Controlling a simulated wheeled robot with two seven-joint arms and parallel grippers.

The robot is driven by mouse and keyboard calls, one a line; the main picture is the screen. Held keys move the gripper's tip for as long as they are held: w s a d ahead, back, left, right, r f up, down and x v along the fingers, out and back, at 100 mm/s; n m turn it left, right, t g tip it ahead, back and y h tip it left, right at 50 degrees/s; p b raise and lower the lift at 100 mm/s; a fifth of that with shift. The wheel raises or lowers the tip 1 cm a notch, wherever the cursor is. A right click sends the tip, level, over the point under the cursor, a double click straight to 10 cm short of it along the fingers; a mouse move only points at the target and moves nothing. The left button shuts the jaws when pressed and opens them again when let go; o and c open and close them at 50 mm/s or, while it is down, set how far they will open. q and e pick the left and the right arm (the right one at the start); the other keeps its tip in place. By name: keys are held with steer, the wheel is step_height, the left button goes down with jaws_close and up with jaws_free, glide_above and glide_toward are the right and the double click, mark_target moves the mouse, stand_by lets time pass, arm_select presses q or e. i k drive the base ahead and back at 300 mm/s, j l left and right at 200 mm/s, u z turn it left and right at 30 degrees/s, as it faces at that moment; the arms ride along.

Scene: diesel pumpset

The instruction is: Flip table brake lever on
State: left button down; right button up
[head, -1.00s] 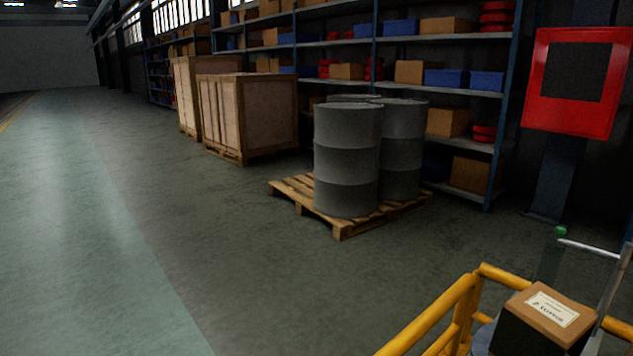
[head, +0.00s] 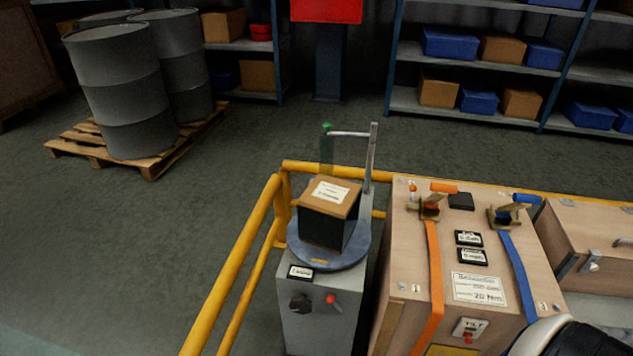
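A grey pedestal (head: 322,325) stands inside the corner of a yellow rail, with a round blue-grey turntable (head: 345,262) on top. On its front face are a small red-tipped lever (head: 331,299) and a black knob (head: 300,303), below a small label (head: 300,272) too small to read. The red-tipped lever looks like the table brake lever; I cannot tell its position. A dark box with a brown, labelled top (head: 330,196) sits on the turntable. A grey post with an arm and green tip (head: 327,127) rises behind it. Neither gripper is in view.
Yellow rail (head: 238,265) runs left of and behind the pedestal. A wooden crate (head: 400,285) with orange (head: 434,270) and blue (head: 515,270) straps stands close on the right. Drums (head: 120,90) on a pallet (head: 70,148) and shelves (head: 480,108) lie beyond.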

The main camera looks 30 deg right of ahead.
mark_target(330, 299)
steer(key=l+z, duration=0.2)
steer(key=z, duration=0.75)
steer(key=k+l, duration=0.05)
